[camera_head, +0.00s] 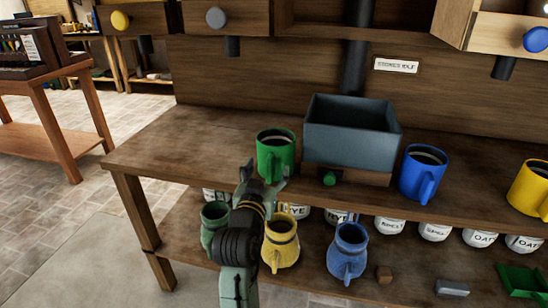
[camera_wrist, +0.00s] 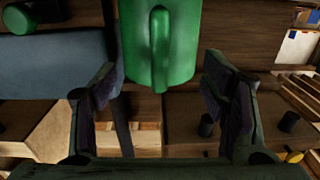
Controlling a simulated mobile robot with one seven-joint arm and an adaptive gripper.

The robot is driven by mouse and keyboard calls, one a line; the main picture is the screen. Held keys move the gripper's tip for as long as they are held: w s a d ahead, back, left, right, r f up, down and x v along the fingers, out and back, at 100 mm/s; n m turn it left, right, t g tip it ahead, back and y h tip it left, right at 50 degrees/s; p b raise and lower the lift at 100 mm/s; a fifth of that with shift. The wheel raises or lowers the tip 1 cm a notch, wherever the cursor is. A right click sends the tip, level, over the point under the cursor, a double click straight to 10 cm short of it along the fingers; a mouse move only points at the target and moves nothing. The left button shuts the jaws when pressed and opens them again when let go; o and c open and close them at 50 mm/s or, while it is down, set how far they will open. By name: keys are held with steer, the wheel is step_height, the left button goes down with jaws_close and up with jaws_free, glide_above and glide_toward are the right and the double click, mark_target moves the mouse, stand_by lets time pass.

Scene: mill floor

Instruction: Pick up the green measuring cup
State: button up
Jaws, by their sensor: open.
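The green measuring cup (camera_head: 276,152) stands upright on the workbench top, left of a grey bin, with dark contents showing inside its rim. My gripper (camera_head: 264,175) is open in front of it, and its fingers overlap the cup's lower part in the head view. In the wrist view the cup (camera_wrist: 182,45) and its vertical handle show large at the top, just beyond and between the two spread fingertips of my gripper (camera_wrist: 160,75). I see no clear contact between the fingers and the cup. The cup's lower part is partly hidden in the head view.
The grey bin (camera_head: 350,130) stands right beside the cup. A blue cup (camera_head: 418,175) and a yellow cup (camera_head: 530,188) stand farther right. On the lower shelf are a green jug (camera_head: 213,228), a yellow jug (camera_head: 281,245), a blue jug (camera_head: 347,252) and several labelled pots. The bench top left of the cup is clear.

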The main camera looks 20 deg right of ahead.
mark_target(274, 159)
steer(key=x, duration=0.1)
steer(key=p+x, duration=0.1)
steer(key=x, duration=0.2)
steer(key=shift+w+d+f, duration=0.25)
steer(key=shift+w+f, duration=0.05)
steer(key=shift+w, duration=0.05)
steer(key=shift+c, duration=0.4)
jaws_close()
stand_by(0.7)
